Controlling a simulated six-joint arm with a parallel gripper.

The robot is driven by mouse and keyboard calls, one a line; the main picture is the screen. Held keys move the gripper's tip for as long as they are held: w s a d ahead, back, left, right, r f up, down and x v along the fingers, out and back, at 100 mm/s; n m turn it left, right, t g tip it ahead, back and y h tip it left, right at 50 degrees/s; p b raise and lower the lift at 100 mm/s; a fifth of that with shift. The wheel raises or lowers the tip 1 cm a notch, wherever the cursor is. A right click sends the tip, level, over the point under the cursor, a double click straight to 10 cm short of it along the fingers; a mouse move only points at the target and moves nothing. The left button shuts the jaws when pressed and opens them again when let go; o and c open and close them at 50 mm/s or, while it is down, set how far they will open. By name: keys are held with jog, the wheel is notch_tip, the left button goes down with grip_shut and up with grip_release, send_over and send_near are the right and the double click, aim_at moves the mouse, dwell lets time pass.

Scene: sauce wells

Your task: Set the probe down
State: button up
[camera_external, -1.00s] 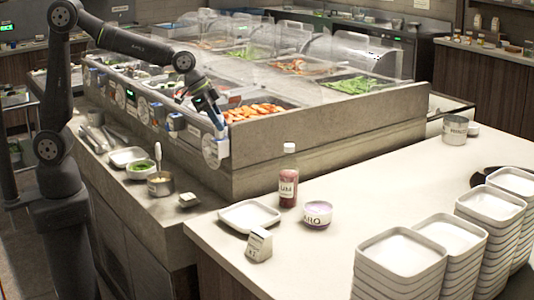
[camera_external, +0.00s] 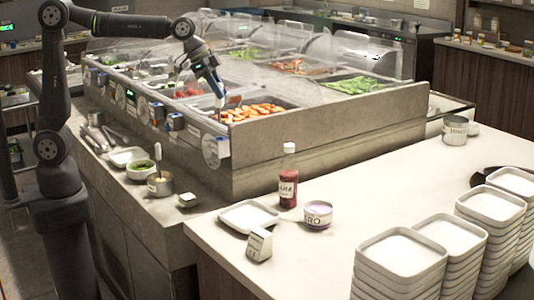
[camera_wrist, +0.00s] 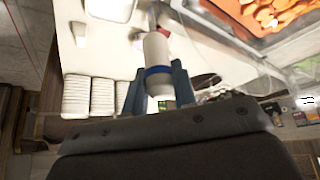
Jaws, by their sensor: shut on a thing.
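My gripper (camera_wrist: 157,92) is shut on the probe (camera_wrist: 157,50), a pale cylinder with a blue band, which sits between the two blue-grey fingers in the wrist view. A thin metal part shows beyond its far end. In the external view my gripper (camera_external: 217,88) hangs in the air by the near end of the food bar, at the left of the pan of orange slices (camera_external: 262,112). The probe points down there, and its lower tip is too small to make out clearly.
The food bar's front ledge (camera_external: 200,132) carries round white discs and small blue-topped boxes. Below are a white tray, a bowl of greens and a metal cup (camera_external: 160,184). The pale counter (camera_external: 380,175) holds a red bottle (camera_external: 288,180), a purple-banded tub, a square plate and stacked dishes.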

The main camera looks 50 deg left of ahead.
jog(key=s+d+f+m+g+h, duration=0.1)
jog(key=s+d+f+m, duration=0.2)
jog(key=d, duration=1.4)
jog(key=s+d+f, duration=0.3)
jog(key=d+f, duration=0.3)
jog(key=d, duration=1)
jog(key=s+d+f+m, duration=0.1)
jog(key=s+d+f, duration=0.5)
jog(key=d, duration=0.4)
jog(key=w+f+g, duration=0.1)
jog(key=w+f, duration=0.9)
jog(key=shift+w+d, duration=0.2)
jog(key=shift+w, duration=0.05)
jog(key=shift+f, duration=0.1)
jog(key=o, duration=0.6)
jog(key=shift+f, duration=0.1)
jog(key=o, duration=0.4)
